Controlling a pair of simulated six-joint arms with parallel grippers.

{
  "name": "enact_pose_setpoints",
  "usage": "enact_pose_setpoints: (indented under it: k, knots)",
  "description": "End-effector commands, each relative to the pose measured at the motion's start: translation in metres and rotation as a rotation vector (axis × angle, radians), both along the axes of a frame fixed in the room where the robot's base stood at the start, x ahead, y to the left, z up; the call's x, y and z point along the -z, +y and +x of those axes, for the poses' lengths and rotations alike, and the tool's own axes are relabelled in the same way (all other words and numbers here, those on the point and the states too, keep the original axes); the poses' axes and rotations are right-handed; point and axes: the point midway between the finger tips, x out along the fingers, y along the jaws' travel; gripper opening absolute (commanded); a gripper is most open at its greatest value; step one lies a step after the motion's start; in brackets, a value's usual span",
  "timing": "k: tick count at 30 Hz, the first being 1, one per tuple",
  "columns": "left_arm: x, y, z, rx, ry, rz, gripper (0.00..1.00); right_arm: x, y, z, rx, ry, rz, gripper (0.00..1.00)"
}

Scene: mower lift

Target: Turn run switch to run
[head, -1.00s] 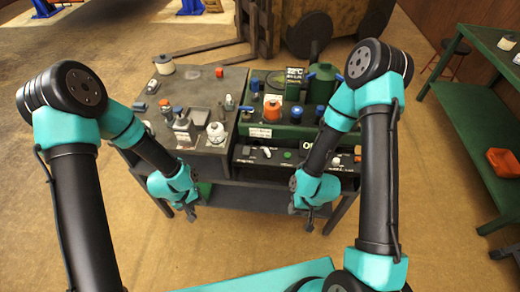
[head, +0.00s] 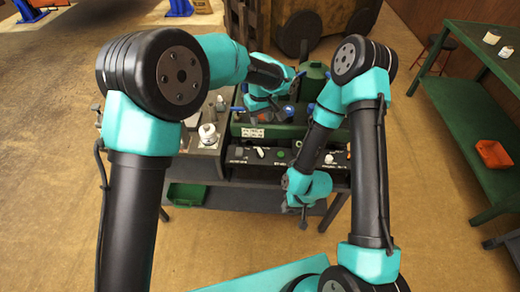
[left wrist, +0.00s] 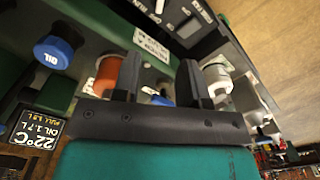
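The dark control panel (head: 235,165) runs along the front of the green machine. In the head view it carries a white switch (head: 261,153), a green button (head: 281,154) and a white knob (head: 330,158). In the left wrist view, the panel (left wrist: 205,40) shows upside down at the top, with partly cut-off lettering and a small white lever (left wrist: 160,6). My left gripper (left wrist: 160,78) is open above the machine top, behind the panel, with its fingers apart; in the head view its tips are hard to make out. My right gripper (head: 303,218) hangs in front of the panel, below it.
An orange cap (left wrist: 107,75), a blue oil cap (left wrist: 53,52) and a white bottle (left wrist: 217,78) stand close around my left fingers. A white bottle (head: 208,137) stands on the bench left of the machine. The floor in front is clear.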

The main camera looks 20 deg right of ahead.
Motion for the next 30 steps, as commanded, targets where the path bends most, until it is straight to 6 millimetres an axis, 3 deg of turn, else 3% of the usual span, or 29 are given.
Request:
enact_pose_setpoints:
  k: [14, 20, 30]
  knots:
    - [0.007, 0.0, 0.0, 0.0, 0.002, 0.003, 0.39, 0.0, 0.0, 0.0, 0.0, 0.0, 0.0, 0.4]
    - [0.029, 0.0, 0.0, 0.001, 0.002, 0.003, 0.39, 0.0, 0.0, 0.0, 0.0, 0.0, 0.0, 0.4]
    - [0.087, 0.001, 0.0, 0.001, 0.003, 0.003, 0.39, 0.0, 0.0, 0.0, 0.0, 0.0, 0.0, 0.4]
